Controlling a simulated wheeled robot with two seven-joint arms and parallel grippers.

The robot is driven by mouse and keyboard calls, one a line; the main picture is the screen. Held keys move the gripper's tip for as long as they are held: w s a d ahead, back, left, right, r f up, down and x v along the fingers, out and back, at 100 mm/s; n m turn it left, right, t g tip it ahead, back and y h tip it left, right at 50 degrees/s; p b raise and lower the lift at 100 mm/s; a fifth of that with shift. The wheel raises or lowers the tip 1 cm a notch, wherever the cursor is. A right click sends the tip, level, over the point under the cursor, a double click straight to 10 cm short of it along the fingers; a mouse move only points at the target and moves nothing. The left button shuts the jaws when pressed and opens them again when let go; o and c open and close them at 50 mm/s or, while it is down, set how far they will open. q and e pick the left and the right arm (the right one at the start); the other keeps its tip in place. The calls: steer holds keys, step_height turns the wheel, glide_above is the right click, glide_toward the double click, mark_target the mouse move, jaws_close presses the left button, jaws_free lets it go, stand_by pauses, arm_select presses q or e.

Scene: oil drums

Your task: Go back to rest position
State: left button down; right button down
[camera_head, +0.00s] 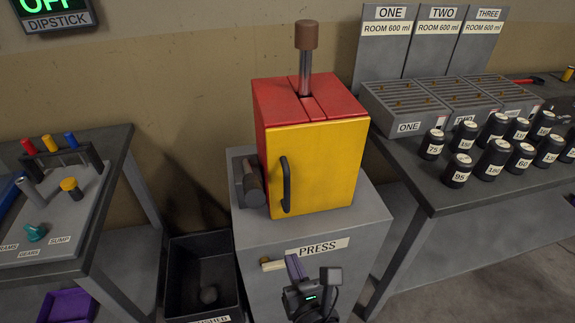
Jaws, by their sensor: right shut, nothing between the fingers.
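My right gripper (294,264) shows at the bottom centre in the head view, with purple fingers shut and empty. It is in front of the grey cabinet (357,243) labelled PRESS, just below that label. On the cabinet stands a press with a red top and a yellow door (325,165). The door looks closed and has a dark handle (286,185). A brown-capped rod (306,60) stands up from the press top. My left gripper is not in view.
A dark open bin (178,285) holding a round dark object stands left of the cabinet. A grey table (118,150) with coloured-topped pieces is at left. At right, a dark table (402,180) carries several labelled black drums (457,170) and grey racks (400,108).

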steer(key=s+d+f+m+g+h, duration=0.1)
steer(key=s+d+f+m+g, duration=0.2)
steer(key=f+m, duration=0.3)
steer(key=s+d+f+m+g+h, duration=0.25)
steer(key=f+m, duration=0.25)
steer(key=f, duration=0.4)
steer(key=s+d+f+m+g+h, duration=0.1)
steer(key=s+d+f+m+g, duration=0.1)
steer(key=s+d+f+m, duration=0.4)
steer(key=s+d+f+m+g, duration=0.2)
steer(key=s+f+m+g, duration=0.2)
steer(key=s+m, duration=0.5)
steer(key=s+d+f+m+g, duration=0.3)
steer(key=s+f+m, duration=0.5)
steer(key=s, duration=0.4)
steer(key=shift+s+m+g+h, duration=0.15)
steer(key=shift+m+g+h, duration=0.2)
steer(key=shift+m+g, duration=0.4)
